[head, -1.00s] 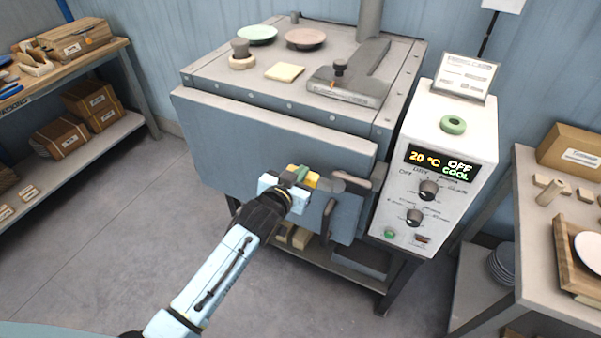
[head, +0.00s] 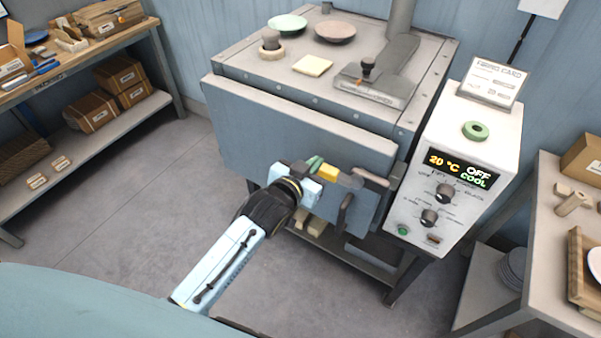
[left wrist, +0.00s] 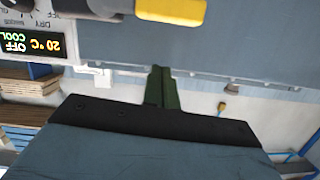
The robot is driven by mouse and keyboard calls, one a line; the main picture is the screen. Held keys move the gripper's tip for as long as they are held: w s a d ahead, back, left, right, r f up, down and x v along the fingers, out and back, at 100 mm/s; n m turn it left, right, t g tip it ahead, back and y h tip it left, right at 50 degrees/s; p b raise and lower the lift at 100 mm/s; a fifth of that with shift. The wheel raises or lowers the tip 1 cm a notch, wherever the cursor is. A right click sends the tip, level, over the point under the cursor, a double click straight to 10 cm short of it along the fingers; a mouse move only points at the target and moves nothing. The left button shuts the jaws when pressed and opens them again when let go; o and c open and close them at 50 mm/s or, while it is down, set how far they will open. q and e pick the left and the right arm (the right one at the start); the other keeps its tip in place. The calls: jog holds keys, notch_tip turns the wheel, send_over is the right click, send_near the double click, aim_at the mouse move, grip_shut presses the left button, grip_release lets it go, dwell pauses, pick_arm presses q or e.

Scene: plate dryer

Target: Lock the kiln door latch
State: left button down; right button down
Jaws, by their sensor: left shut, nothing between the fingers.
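The kiln door (head: 270,135) is a flat blue-grey panel on the kiln's front and looks closed or nearly closed. A latch lever with a yellow grip (head: 329,172) and a grey part lies across the door's right side. The yellow grip also shows at the top of the left wrist view (left wrist: 170,10). My left gripper (head: 315,164) is just left of the grip, close in front of the door. Its green fingers (left wrist: 162,88) are together and empty. Whether they touch the lever I cannot tell. The latch's catch is unclear. My right gripper is out of view.
The white control box (head: 455,175) reads 20 °C, OFF, COOL. A shelf bench (head: 95,135) stands at left and a table (head: 550,210) at right. The floor in front is clear.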

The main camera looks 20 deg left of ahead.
pick_arm(q)
jog(key=v, duration=0.6)
jog(key=shift+a, duration=0.1)
dwell(0.3)
jog(key=s+a+f+g+b, duration=0.1)
jog(key=s+f+g+b, duration=0.2)
jog(key=f, duration=1)
jog(key=s+a+f+g+y+b, duration=0.1)
jog(key=s+f+g+b, duration=0.3)
jog(key=f, duration=0.8)
jog(key=s+a+f+b, duration=0.1)
jog(key=s+f, duration=0.4)
jog(key=f, duration=0.8)
jog(key=s+a+f+g+b, duration=0.2)
jog(key=s+f+g+b, duration=0.1)
jog(key=s+f, duration=0.8)
jog(key=s+a+f+g+y+b, duration=0.1)
jog(key=s+a+f+g+b, duration=0.2)
jog(key=s+f, duration=0.9)
jog(key=s+g+b, duration=0.1)
jog(key=s, duration=0.6)
jog(key=shift+a+n+y, duration=0.25)
jog(key=shift+n+y, duration=0.05)
